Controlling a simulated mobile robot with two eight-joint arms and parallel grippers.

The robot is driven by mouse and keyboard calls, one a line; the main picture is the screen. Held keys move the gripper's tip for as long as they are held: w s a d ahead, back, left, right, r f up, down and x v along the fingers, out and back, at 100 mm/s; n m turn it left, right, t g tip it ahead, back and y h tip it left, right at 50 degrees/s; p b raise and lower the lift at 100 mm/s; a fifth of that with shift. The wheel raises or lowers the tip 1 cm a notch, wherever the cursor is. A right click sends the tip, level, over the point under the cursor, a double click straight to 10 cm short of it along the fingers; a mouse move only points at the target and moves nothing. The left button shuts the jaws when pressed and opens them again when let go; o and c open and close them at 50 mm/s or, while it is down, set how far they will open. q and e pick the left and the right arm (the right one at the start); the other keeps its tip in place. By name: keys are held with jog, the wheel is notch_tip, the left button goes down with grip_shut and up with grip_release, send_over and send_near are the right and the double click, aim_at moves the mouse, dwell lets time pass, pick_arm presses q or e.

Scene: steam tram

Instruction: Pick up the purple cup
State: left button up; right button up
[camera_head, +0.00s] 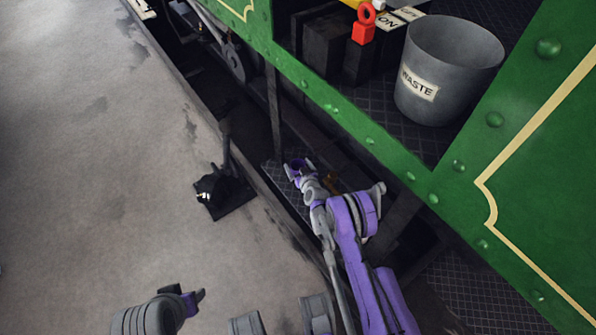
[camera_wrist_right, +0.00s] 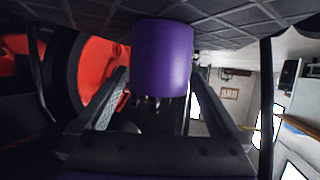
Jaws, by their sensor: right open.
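The purple cup (camera_wrist_right: 162,55) shows large in the right wrist view, on a dark diamond-patterned metal surface (camera_wrist_right: 240,14) that appears at the top of that picture. My right gripper (camera_wrist_right: 160,88) is open, with one finger to each side of the cup's near part. I cannot tell whether the fingers touch it. In the head view my right gripper (camera_head: 298,170) reaches down to the dark step beside the green tram side. A small purple patch between its fingertips there seems to be the cup (camera_head: 300,163).
A grey WASTE bin (camera_head: 448,75) stands on the tram floor at upper right, near a red object (camera_head: 363,25). The green tram panel (camera_head: 340,105) runs diagonally past my right arm. A black lever on a base (camera_head: 225,190) stands left of the gripper. Grey ground lies open at left.

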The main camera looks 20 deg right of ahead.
aim_at(296, 162)
jog(key=x, duration=0.3)
jog(key=shift+d+f+b, duration=0.1)
jog(key=shift+f+b, duration=0.05)
jog(key=shift+b, duration=0.15)
jog(key=c, duration=1.4)
jog(key=shift+o, duration=0.2)
